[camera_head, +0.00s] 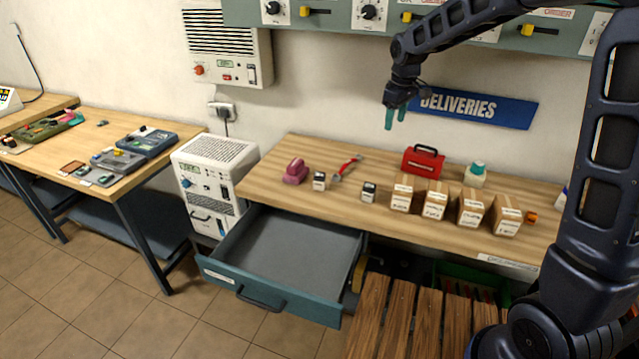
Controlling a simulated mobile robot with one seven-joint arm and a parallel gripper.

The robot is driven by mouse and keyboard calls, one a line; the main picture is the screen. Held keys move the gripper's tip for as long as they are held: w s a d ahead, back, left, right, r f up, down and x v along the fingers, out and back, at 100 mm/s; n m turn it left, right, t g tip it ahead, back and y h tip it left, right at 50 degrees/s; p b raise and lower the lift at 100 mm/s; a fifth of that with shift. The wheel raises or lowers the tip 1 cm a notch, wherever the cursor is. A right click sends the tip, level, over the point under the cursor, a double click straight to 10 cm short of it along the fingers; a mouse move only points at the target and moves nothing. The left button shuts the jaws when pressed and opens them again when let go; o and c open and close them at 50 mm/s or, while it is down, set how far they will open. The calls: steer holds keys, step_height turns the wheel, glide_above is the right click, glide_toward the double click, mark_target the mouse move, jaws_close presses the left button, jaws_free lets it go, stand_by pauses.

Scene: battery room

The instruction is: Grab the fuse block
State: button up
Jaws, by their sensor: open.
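My gripper (396,118) is open and empty, with teal fingers pointing down. It hangs in front of the wall, above the back of the wooden workbench (265,183). I cannot tell for sure which thing is the fuse block. Two small white blocks with dark tops stand on the bench, one at the left (319,182) and one nearer the middle (368,193). Both are below the gripper and apart from it. Their labels are too small to read.
A pink object (295,171), red-handled pliers (347,167), a red toolbox (423,159) and several labelled boxes (435,205) stand on the bench. An empty drawer (290,255) is pulled out in front. A second table (105,130) with devices stands left.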

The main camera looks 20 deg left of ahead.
steer(key=a+f+n, duration=0.3)
steer(key=a+f, duration=0.3)
steer(key=a, duration=0.5)
steer(key=n+g, duration=0.1)
steer(key=n, duration=0.2)
glide_above(319, 175)
steer(key=shift+h, duration=0.3)
steer(key=f, duration=0.9)
steer(key=shift+w+a+f, duration=0.25)
steer(key=shift+f, duration=0.1)
steer(key=shift+s+a+f, duration=0.1)
steer(key=shift+a+f, duration=0.05)
steer(key=shift+f, duration=0.35)
step_height(319, 175, down, 4)
steer(key=shift+f, duration=0.2)
steer(key=shift+s+d+f, duration=0.1)
steer(key=shift+d+f, duration=0.15)
steer(key=shift+f, duration=1.15)
steer(key=shift+d+f, duration=0.2)
steer(key=shift+f, duration=1.2)
steer(key=shift+c, duration=0.2)
steer(key=c, duration=1.1)
